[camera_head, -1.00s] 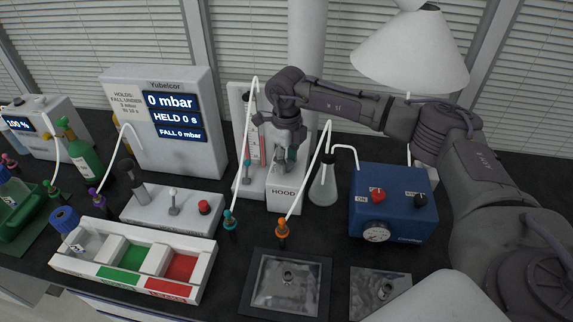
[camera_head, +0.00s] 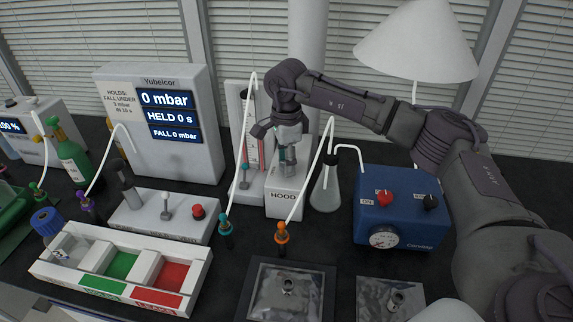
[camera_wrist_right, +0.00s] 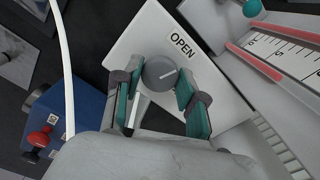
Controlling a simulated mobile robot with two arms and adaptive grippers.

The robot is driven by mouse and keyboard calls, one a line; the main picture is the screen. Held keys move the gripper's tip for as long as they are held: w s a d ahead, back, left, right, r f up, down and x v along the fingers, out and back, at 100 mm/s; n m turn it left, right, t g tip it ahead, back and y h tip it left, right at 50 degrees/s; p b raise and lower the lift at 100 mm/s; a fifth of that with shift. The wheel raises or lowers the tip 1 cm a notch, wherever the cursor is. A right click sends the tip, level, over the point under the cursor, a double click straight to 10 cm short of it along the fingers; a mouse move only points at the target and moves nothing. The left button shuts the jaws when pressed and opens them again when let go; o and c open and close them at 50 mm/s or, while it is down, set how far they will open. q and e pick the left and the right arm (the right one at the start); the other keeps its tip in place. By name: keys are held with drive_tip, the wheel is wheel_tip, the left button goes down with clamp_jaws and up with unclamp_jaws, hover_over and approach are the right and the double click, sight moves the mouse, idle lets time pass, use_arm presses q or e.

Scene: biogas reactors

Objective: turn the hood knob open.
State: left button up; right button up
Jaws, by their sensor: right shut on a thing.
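The hood box (camera_head: 286,200) is a white block marked HOOD on the bench, in the middle of the head view. My right gripper (camera_head: 287,160) reaches down onto its top. In the right wrist view, the round grey hood knob (camera_wrist_right: 159,73) sits between the two teal-padded fingers of my right gripper (camera_wrist_right: 156,88), which is shut on it. The OPEN label (camera_wrist_right: 182,46) is on the white top beside the knob. In the head view the knob is mostly hidden by the gripper. My left gripper is not in view.
A flask (camera_head: 326,188) and a blue pump box (camera_head: 400,208) stand right of the hood. A scale panel (camera_head: 240,130) stands close on the left, with thin white tubes around. The Yubelcor display (camera_head: 160,125) and a sorting tray (camera_head: 52,268) are further left.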

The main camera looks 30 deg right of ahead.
drive_tip(key=shift+n, duration=0.8)
drive_tip(key=shift+r+b, duration=0.1)
drive_tip(key=shift+b, duration=0.2)
drive_tip(key=o, duration=1.1)
drive_tip(key=shift+o, duration=0.2)
wheel_tip(320, 180, up, 12)
